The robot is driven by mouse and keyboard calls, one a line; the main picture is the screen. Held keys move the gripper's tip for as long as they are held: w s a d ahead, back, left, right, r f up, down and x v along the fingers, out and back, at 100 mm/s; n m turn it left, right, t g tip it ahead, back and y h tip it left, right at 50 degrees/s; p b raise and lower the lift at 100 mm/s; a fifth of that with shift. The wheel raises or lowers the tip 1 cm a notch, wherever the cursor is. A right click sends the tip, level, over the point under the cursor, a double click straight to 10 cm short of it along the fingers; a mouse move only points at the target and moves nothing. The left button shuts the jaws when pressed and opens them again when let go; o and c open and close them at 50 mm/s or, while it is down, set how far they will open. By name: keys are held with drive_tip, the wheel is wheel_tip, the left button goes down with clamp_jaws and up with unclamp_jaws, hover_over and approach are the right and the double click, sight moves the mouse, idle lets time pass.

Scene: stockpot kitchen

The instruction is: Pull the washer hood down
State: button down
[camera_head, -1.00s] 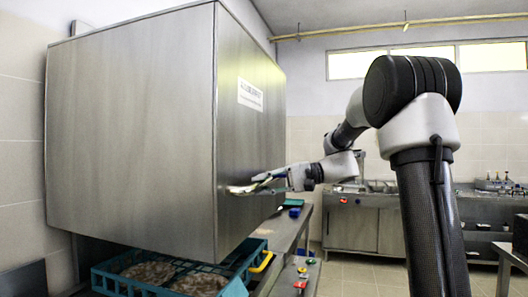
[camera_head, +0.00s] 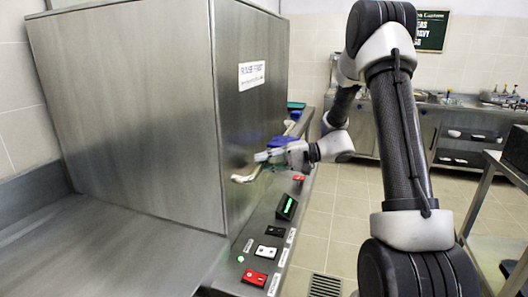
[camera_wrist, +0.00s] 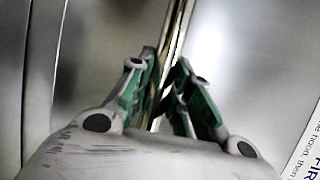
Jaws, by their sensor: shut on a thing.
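The washer hood (camera_head: 130,110) is a large brushed-steel box, with a white label (camera_head: 252,74) on its front face. Its lower edge is down at the level of the steel counter, and no rack shows beneath it. A pale bar handle (camera_head: 243,178) runs along the front face low down. My gripper (camera_head: 263,157) is at this handle, at the front of the hood. In the wrist view, the green-padded fingers (camera_wrist: 160,95) are closed on either side of the shiny handle bar (camera_wrist: 176,40), which runs between them.
A bare steel counter (camera_head: 110,250) lies at the left. Tiled floor (camera_head: 335,205) is open to the right, with a drain grate (camera_head: 325,286). A steel table (camera_head: 500,165) stands at the far right.

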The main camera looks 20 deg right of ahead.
drive_tip(key=shift+s+f, duration=0.1)
drive_tip(key=shift+f, duration=0.25)
drive_tip(key=c, duration=1.3)
unclamp_jaws()
drive_tip(key=shift+d+r, duration=0.1)
drive_tip(key=shift+d, duration=0.2)
drive_tip(key=v, duration=1.1)
drive_tip(key=shift+d, duration=0.2)
drive_tip(key=shift+r, duration=0.1)
